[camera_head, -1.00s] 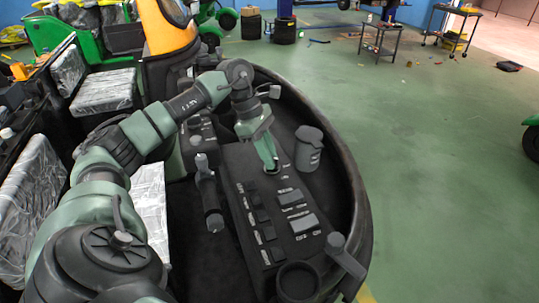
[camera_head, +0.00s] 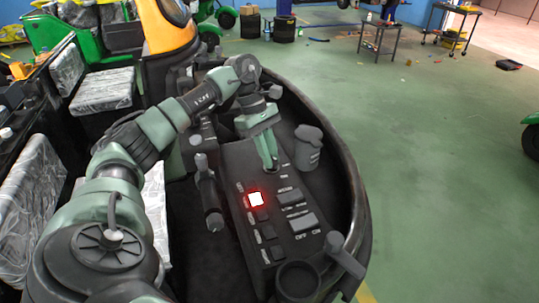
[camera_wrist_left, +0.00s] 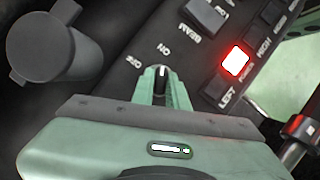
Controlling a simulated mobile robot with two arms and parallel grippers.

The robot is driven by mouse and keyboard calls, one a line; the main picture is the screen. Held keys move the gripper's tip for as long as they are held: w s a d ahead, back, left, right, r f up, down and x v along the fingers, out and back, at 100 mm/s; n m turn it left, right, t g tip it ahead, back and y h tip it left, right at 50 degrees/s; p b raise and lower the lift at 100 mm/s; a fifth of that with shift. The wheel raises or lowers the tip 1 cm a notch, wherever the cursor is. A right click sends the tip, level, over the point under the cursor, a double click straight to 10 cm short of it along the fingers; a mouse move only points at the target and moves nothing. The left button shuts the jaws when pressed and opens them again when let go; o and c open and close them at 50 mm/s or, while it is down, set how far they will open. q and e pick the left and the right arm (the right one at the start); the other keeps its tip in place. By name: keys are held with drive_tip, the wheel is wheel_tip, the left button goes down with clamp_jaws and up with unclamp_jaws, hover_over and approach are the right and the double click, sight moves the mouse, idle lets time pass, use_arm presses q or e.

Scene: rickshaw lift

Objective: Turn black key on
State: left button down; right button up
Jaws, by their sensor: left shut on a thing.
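My left gripper (camera_head: 271,168) points down at the top end of the black control panel (camera_head: 285,243). It is shut on the black key (camera_wrist_left: 161,76), which shows as a small dark piece between the fingertips in the left wrist view. In that view, lettering that reads like ON and OFF stands on the panel around the key. A square light (camera_head: 256,199) on the panel glows white and red; it also shows in the left wrist view (camera_wrist_left: 235,61). My right gripper is not in view.
A grey lidded cup (camera_head: 308,148) stands right of the gripper. A dark lever (camera_head: 208,195) stands left of the panel, another lever (camera_head: 345,255) at its lower right. Rocker switches (camera_head: 302,223) sit on the panel. A curved black rim (camera_head: 355,195) encloses it all.

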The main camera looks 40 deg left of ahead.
use_arm(q)
drive_tip(key=shift+r, duration=0.1)
drive_tip(key=c, duration=1.4)
unclamp_jaws()
drive_tip(key=b+v, duration=0.1)
drive_tip(key=v, duration=0.6)
drive_tip(key=shift+a+r, duration=0.2)
drive_tip(key=shift+r, duration=0.1)
